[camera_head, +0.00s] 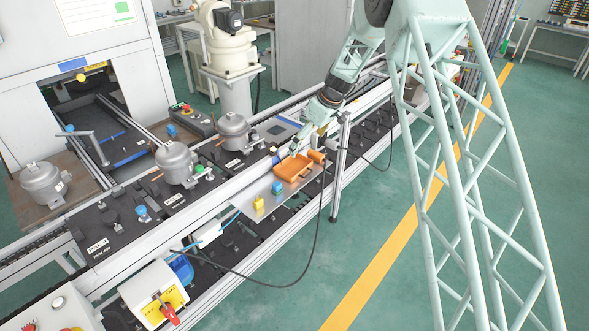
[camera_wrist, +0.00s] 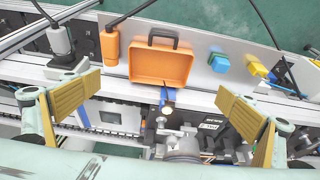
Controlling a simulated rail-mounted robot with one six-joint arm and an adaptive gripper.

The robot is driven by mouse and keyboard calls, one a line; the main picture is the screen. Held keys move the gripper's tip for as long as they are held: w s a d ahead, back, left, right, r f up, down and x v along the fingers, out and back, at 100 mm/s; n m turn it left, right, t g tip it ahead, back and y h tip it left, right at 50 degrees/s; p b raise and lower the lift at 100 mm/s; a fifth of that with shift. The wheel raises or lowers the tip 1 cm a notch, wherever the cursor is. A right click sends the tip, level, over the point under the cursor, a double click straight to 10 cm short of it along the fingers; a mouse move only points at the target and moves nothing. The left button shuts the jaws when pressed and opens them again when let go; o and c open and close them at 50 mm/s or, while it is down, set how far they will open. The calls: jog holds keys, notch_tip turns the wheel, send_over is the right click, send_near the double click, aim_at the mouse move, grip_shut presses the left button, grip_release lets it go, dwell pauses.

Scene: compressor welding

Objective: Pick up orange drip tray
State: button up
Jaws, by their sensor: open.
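The orange drip tray (camera_head: 294,168) lies on a grey metal shelf along the near side of the conveyor. In the wrist view the drip tray (camera_wrist: 160,62) is a shallow orange box with a dark handle on its far edge. My gripper (camera_head: 308,132) is above and just behind the shelf in the head view. In the wrist view my gripper (camera_wrist: 160,103) is open, its two yellow-padded fingers wide apart. The tray shows beyond the fingertips, between them in the picture, and nothing is held.
A compressor (camera_head: 233,131) stands on the conveyor. A black cable hangs before the shelf.

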jog(key=shift+f, duration=0.15)
dwell(0.3)
send_near(293, 169)
jog(key=shift+a+f, duration=0.1)
jog(key=shift+f, duration=0.1)
dwell(0.5)
dwell(0.4)
jog(key=shift+p+x, duration=0.65)
jog(key=shift+x, duration=1.9)
jog(key=shift+w, duration=0.1)
jog(key=c, duration=0.7)
